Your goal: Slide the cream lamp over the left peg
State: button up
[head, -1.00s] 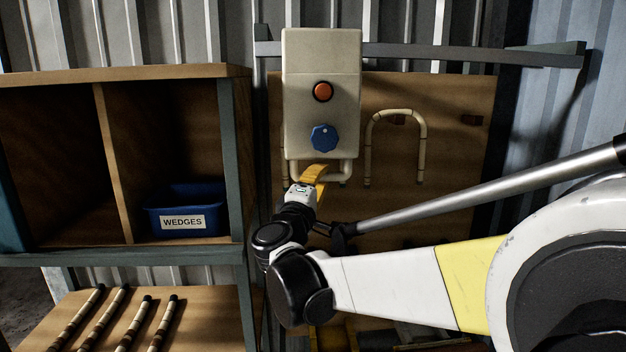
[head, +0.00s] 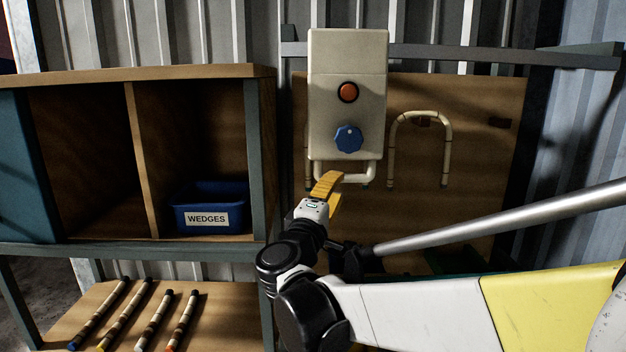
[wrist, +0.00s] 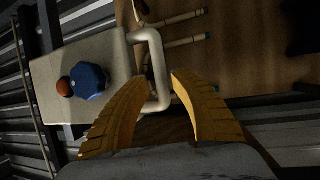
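The cream lamp (head: 347,65) is a box with an orange-red button, a blue knob and a pale tube handle (head: 345,176) at its bottom. It is upright in front of the wooden board. It also shows in the wrist view (wrist: 85,52), with its handle (wrist: 161,75) nearest me. My gripper (head: 330,184) is just below the lamp; in the wrist view its yellow fingers (wrist: 149,88) are spread, with the handle's near end between or just beyond the tips. I cannot see a grip on it. The left peg is not visible; the lamp covers that part of the board.
A bent cane hoop (head: 446,150) hangs at a brown peg (head: 423,122); another peg (head: 500,122) is bare. Hoop legs show from behind the lamp. A metal rail (head: 450,53) crosses above. A shelf holds a blue wedges bin (head: 208,196); several canes (head: 160,322) lie below.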

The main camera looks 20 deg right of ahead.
jog(key=v, duration=0.7)
jog(key=s+d+f+m+g+y+b, duration=0.1)
jog(key=s+d+f+m+g+b, duration=0.15)
jog(key=f+b, duration=0.45)
jog(key=s+d+f+m+g+y+b, duration=0.1)
jog(key=s+d+f+g+y+b, duration=0.2)
jog(key=f, duration=0.9)
jog(key=s+d+f+m+g+b, duration=0.1)
jog(key=s+d+f+b, duration=0.15)
jog(key=f+b, duration=0.5)
jog(key=s+a+f+m+y+b, duration=0.1)
jog(key=s+a+f+y+b, duration=0.2)
jog(key=f, duration=0.6)
jog(key=s+a+f+m+g+y+b, duration=0.1)
jog(key=s+a+f+m+y+b, duration=0.1)
jog(key=s+f+b, duration=0.3)
jog(key=s+a+f+m+g+y+b, duration=0.1)
jog(key=s+a+f+m+y+b, duration=0.1)
jog(key=f+b, duration=0.5)
notch_tip(320, 180, down, 7)
jog(key=s+a+y, duration=0.1)
jog(key=s+a, duration=0.1)
jog(key=s, duration=0.1)
jog(key=shift+y, duration=0.4)
jog(key=shift+r, duration=0.1)
